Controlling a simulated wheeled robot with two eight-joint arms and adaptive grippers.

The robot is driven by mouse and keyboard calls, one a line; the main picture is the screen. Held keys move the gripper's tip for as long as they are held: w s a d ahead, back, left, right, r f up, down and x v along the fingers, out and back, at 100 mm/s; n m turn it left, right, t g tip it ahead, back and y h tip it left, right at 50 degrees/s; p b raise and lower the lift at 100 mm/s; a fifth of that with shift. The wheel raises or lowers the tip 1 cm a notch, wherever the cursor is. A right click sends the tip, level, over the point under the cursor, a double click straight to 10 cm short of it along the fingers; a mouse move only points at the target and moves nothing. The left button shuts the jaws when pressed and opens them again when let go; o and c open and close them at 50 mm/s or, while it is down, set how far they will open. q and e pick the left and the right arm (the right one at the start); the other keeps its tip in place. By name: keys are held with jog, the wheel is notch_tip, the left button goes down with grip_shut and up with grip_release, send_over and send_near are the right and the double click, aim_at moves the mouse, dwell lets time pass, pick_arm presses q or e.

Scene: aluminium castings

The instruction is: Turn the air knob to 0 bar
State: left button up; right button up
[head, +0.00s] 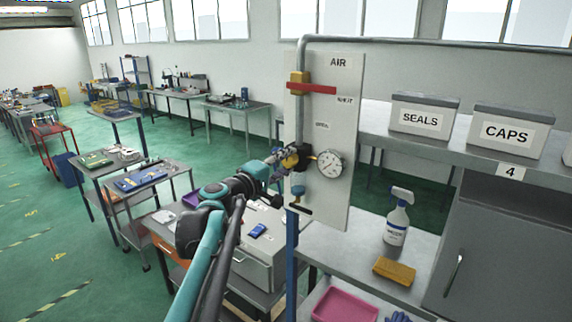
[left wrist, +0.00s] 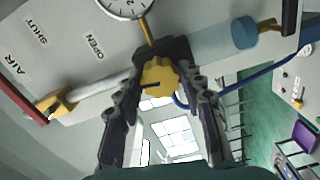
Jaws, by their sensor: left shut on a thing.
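The yellow air knob (left wrist: 160,77) is in the middle of the left wrist view, with a dark mark on its face. My left gripper (left wrist: 162,88) is shut on it, one finger on each side. In the head view my left gripper (head: 291,158) reaches the panel (head: 338,120) from the left and mostly hides the knob. The round white gauge (head: 330,164) is just right of the gripper. Its needle is too small to read. In the wrist view the gauge (left wrist: 126,5) is cut off at the top. My right gripper is not in view.
A red lever (head: 311,88) lies across the pipe above, near the SHUT label. A blue-capped part (head: 298,191) hangs below the knob. A spray bottle (head: 397,217), yellow sponge (head: 394,271) and pink tray (head: 345,304) are on the bench at the right.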

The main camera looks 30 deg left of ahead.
pick_arm(q)
jog(key=shift+n, duration=0.8)
jog(key=o, duration=1.1)
jog(key=shift+s, duration=0.1)
jog(key=s, duration=0.7)
jog(key=s+a, duration=0.1)
jog(key=s, duration=0.3)
jog(key=shift+s, duration=0.35)
jog(key=shift+f, duration=0.1)
